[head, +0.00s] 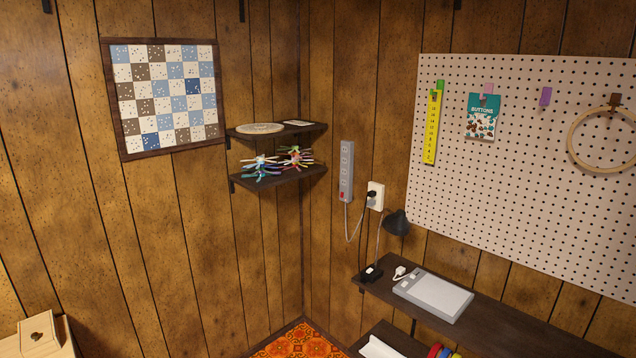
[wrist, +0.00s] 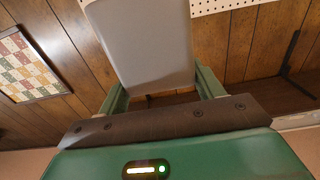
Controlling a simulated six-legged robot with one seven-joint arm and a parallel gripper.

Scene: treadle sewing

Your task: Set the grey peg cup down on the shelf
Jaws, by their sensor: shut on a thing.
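The grey peg cup (wrist: 145,45) fills the upper middle of the wrist view. My gripper (wrist: 163,92) is shut on it, with one green finger at each side of its near end. The cup's far end runs out at the top of the picture, so its mouth is hidden. A dark shelf (wrist: 265,108) shows behind and to the right of the cup; I cannot tell the gap between them. In the head view a dark wall shelf (head: 500,328) runs below the pegboard. My gripper and the cup are not in the head view.
The pegboard (head: 520,190) carries a ruler, a buttons packet and a hoop. Two corner shelves (head: 318,127) hold small items. A dark bracket (wrist: 289,52) shows at right.

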